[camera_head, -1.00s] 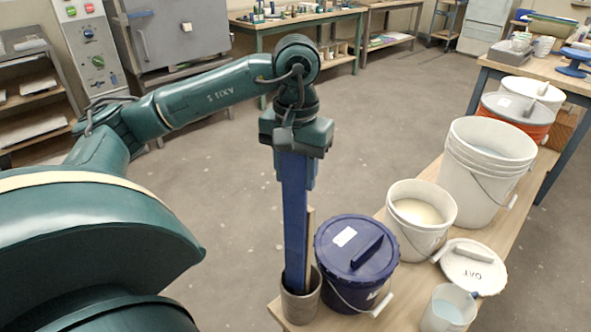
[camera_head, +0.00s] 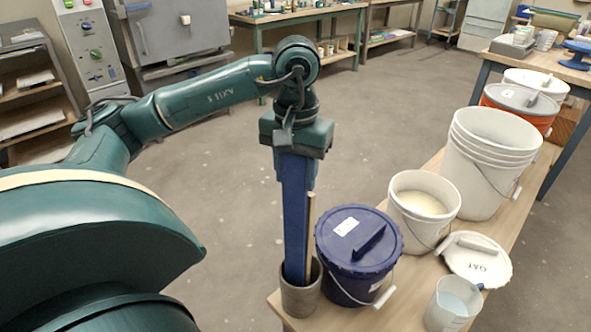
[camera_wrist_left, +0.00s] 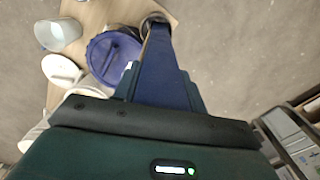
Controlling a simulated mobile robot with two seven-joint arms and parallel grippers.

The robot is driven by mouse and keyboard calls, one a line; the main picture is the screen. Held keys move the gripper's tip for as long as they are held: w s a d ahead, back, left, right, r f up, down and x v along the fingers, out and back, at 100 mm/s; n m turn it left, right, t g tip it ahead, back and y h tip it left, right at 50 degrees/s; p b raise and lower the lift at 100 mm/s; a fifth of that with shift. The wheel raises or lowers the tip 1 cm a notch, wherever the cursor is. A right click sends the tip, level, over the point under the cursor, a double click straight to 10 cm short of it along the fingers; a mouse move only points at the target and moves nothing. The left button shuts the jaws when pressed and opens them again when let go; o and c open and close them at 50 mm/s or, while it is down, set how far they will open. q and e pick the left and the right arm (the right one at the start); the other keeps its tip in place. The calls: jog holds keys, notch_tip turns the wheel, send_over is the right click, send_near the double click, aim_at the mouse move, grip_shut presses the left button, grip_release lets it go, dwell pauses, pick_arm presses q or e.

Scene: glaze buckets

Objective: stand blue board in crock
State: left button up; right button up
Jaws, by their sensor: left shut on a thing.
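The blue board (camera_head: 295,225) is a long flat plank, upright, with its lower end inside the mouth of the grey crock (camera_head: 301,297). My left gripper (camera_head: 297,172) points down and is shut on the board's upper end. The board also shows in the left wrist view (camera_wrist_left: 163,75), running from the gripper to the crock (camera_wrist_left: 155,19). A thin tan stick (camera_head: 310,235) stands in the crock beside the board. The board's bottom end is hidden by the crock wall. My right gripper is in neither view.
A dark blue lidded bucket (camera_head: 357,280) stands close to the right of the crock. An open bucket of cream glaze (camera_head: 418,235), a white lid (camera_head: 476,262), a clear jug (camera_head: 452,305) and tall white buckets (camera_head: 490,190) fill the bench (camera_head: 400,312). Open floor lies left of it.

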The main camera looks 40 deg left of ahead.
pick_arm(q)
jog(key=shift+f, duration=0.3)
jog(key=shift+f+b, duration=0.35)
jog(key=shift+b, duration=0.1)
jog(key=shift+f+b, duration=0.6)
jog(key=shift+f, duration=0.05)
jog(key=o, duration=1.3)
jog(key=shift+r, duration=0.1)
jog(key=shift+c, duration=0.2)
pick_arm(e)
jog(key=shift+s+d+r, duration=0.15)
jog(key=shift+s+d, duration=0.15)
pick_arm(q)
jog(key=shift+c, duration=0.4)
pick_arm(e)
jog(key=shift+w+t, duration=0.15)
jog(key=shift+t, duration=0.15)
